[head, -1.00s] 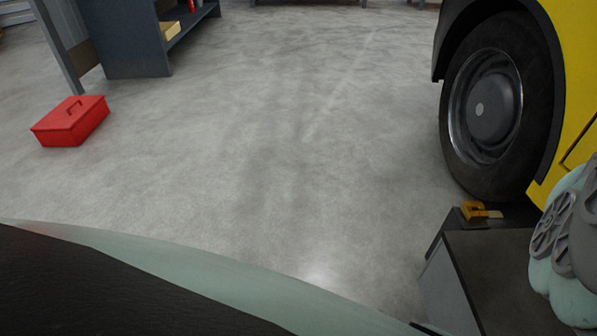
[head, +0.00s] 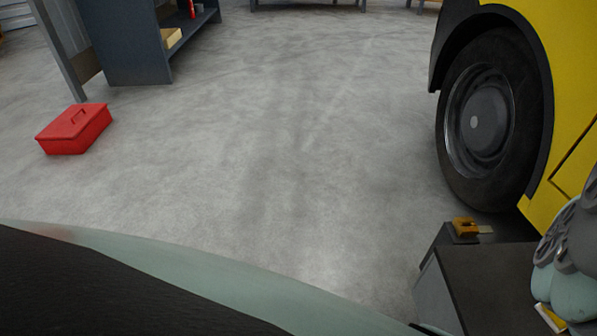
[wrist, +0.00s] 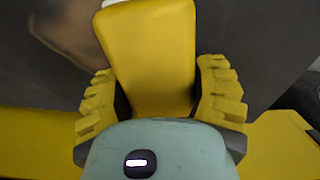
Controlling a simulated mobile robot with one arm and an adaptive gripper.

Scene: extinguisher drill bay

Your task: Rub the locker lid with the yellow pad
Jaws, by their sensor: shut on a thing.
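The yellow pad (wrist: 150,60) fills the top middle of the wrist view, between the two ridged yellow fingers of my gripper (wrist: 158,85). My gripper is shut on it. The dark grey locker lid (wrist: 250,40) lies beyond the pad, with a brown smear (wrist: 75,32) to the pad's left. I cannot tell whether the pad touches the lid. In the head view the locker lid (head: 480,275) is at the lower right, with an orange latch-like piece (head: 465,228) at its far corner. A bit of yellow and white (head: 550,318) shows under my arm at the right edge.
A yellow vehicle (head: 575,90) with a big black wheel (head: 485,120) stands just behind the locker. A red toolbox (head: 75,130) sits on the floor at left, near a dark shelf unit (head: 130,40). The grey floor (head: 290,160) between is clear.

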